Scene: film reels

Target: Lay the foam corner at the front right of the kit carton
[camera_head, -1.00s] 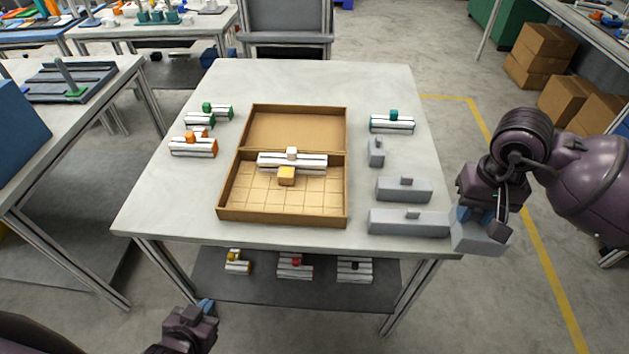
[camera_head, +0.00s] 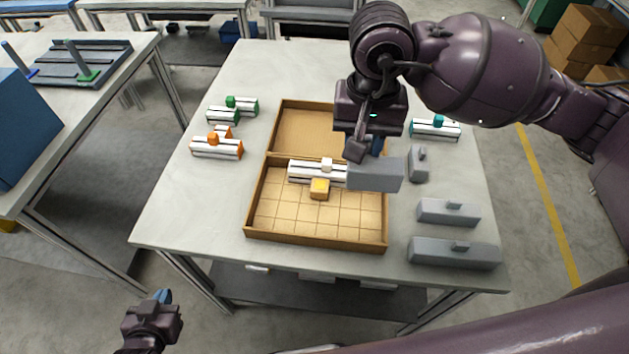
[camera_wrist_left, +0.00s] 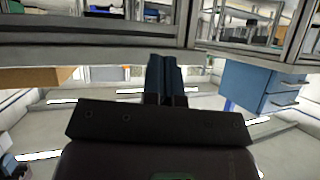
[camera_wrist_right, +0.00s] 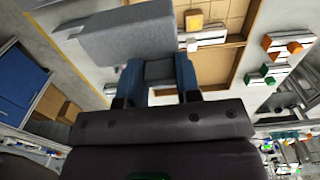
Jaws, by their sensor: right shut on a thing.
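The kit carton (camera_head: 312,241) is an open brown box on the table, with a gridded front part and a plain back part. My right gripper (camera_head: 368,150) is shut on a grey foam block, the foam corner (camera_head: 376,177), and holds it over the carton's right side. The foam corner also shows in the right wrist view (camera_wrist_right: 125,42) between blue fingers (camera_wrist_right: 155,78). The front right of the carton is bare. My left gripper (camera_head: 163,298) is low at the left, off the table's front; its blue fingers are together and empty in the left wrist view (camera_wrist_left: 164,78).
A white striped part (camera_head: 316,172) and a yellow-topped block (camera_head: 319,190) lie in the carton. Grey foam pieces stand to its right: small (camera_head: 418,165), medium (camera_head: 448,212) and long (camera_head: 455,253). Orange (camera_head: 216,148), green (camera_head: 231,112) and teal-topped (camera_head: 436,129) parts lie around.

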